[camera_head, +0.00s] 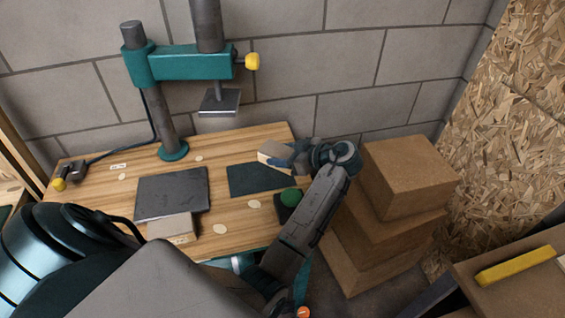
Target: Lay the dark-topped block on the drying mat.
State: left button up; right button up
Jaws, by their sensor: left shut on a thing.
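My left gripper (284,157) is shut on a small block (267,150) above the right part of the wooden bench. The block is pale wood with a dark blue patch, partly hidden by the fingers, and I take it for the dark-topped block. A flat dark teal mat (250,183), which looks like the drying mat, lies on the bench just below and left of the gripper in the picture. The height of the block over the bench is hard to tell. My right gripper is not in view.
A dark grey plate (165,190) lies left of the mat, with a pale block (172,226) at its front edge. A teal drill stand (185,64) rises at the back. Stacked brown boxes (400,175) stand right.

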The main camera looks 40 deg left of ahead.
pick_arm(q)
notch_tip(320, 180, down, 3)
jog(key=shift+f+p, duration=0.15)
jog(key=shift+p, duration=0.25)
jog(key=shift+f, duration=0.5)
jog(key=o, duration=1.2)
jog(key=shift+c, duration=0.2)
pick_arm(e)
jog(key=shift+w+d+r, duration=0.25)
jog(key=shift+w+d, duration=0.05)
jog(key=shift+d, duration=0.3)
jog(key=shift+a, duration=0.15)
